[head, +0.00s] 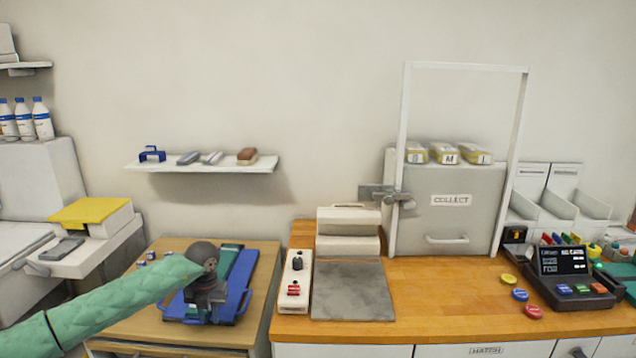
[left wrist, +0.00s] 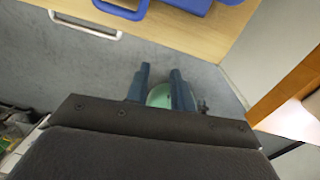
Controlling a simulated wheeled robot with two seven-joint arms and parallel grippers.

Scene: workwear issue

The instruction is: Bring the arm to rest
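My left arm, in a green sleeve, reaches in from the left in the head view. Its dark gripper (head: 206,312) points down in front of a blue tray (head: 243,303) on the small wooden table. In the left wrist view the two blue-grey fingers (left wrist: 160,76) stand apart. A pale green rounded shape (left wrist: 160,95) shows between and behind them; I cannot tell what it is, and nothing is clearly gripped. Grey floor lies beyond the fingertips. My right gripper is in neither view.
The small wooden table (head: 262,290) stands left of the wooden counter (head: 430,318). The counter bears a grey mat (head: 352,291), a white control box (head: 294,282), a COLLECT hatch (head: 450,215), coloured discs (head: 519,295) and a terminal (head: 566,272). A wall shelf (head: 205,166) hangs behind.

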